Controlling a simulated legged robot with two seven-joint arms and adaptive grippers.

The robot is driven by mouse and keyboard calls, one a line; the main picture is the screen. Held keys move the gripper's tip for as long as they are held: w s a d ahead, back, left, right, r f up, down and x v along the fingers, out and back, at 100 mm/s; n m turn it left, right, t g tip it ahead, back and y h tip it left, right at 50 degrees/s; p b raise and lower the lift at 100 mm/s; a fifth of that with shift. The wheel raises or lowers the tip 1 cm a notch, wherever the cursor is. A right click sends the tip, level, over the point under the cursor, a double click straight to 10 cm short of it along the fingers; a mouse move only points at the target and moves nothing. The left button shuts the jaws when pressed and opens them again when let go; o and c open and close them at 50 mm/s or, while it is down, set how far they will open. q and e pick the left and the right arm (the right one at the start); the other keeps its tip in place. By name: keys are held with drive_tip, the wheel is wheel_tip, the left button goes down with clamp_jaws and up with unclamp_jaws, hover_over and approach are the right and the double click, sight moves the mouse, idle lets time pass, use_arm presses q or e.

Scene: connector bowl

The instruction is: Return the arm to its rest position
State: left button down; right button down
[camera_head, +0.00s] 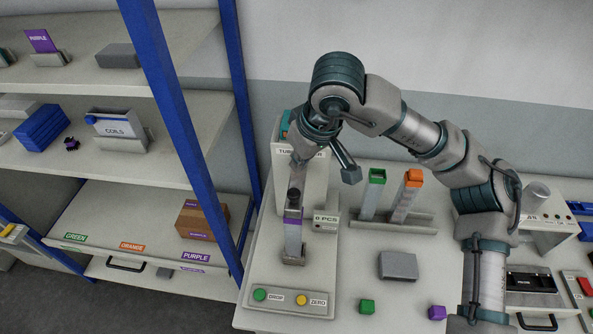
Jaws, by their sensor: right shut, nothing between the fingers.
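My right arm comes in from the right, arches over the table and bends down on the left. My right gripper (293,196) points down at the tube machine (300,180), shut and empty. It is just above a clear tube with a purple top (293,214) standing in the machine; I cannot tell whether they touch. My arm covers part of the machine's label. My left gripper is not in view.
A rack (395,220) holds a green-topped tube (377,177) and an orange-topped tube (413,179). A blue-post shelf (183,135) stands left. Another device (540,215) is at right.

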drive_tip(key=shift+s+a+r, duration=0.25)
drive_tip(key=shift+a+r, duration=0.2)
drive_tip(key=shift+a, duration=0.15)
drive_tip(key=shift+d, duration=0.1)
